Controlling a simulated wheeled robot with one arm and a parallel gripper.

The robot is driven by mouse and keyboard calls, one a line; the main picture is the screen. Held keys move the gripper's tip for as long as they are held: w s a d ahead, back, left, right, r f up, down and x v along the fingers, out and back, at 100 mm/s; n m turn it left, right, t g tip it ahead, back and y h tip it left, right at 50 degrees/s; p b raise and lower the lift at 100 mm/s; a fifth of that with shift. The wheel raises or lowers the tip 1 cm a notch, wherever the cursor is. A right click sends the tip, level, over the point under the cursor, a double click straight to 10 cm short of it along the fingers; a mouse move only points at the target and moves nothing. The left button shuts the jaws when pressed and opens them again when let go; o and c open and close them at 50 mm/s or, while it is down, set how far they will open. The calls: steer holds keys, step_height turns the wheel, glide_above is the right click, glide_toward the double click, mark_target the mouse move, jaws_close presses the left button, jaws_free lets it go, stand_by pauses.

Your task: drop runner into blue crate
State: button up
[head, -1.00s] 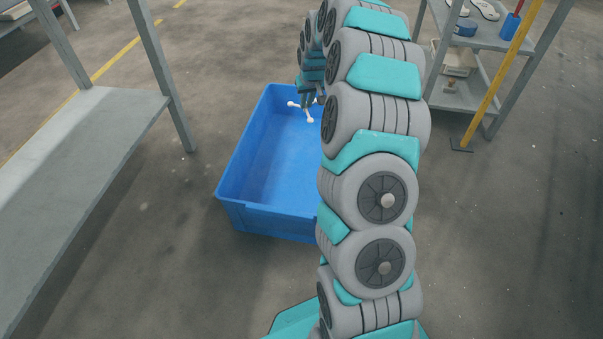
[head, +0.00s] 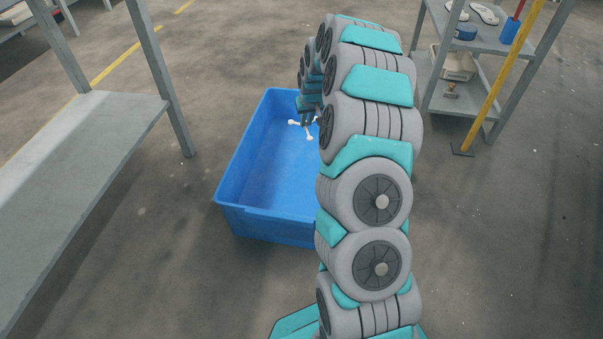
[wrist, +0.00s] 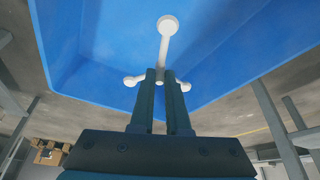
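The runner is a white three-armed piece with rounded ends (wrist: 165,50); it also shows in the head view (head: 308,135). My gripper (wrist: 160,80) is shut on the runner, with the dark fingers on either side of its stem in the wrist view. In the head view my gripper (head: 306,119) holds the runner over the far part of the blue crate (head: 232,205). The crate stands on the floor, and the part of its floor that shows is empty. My arm hides the crate's right side. How high the runner is above the crate floor is hard to tell.
A grey bench or shelf (head: 80,150) stands left of the crate. A grey shelf unit (head: 462,98) at the right holds insoles, a blue roll and a box. A yellow pole (head: 505,75) leans by it. The concrete floor around the crate is clear.

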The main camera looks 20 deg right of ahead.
steer(key=o, duration=0.5)
steer(key=p+v, duration=0.1)
steer(key=v, duration=0.6)
steer(key=shift+r, duration=0.1)
steer(key=shift+s+r, duration=0.2)
steer(key=shift+r, duration=0.1)
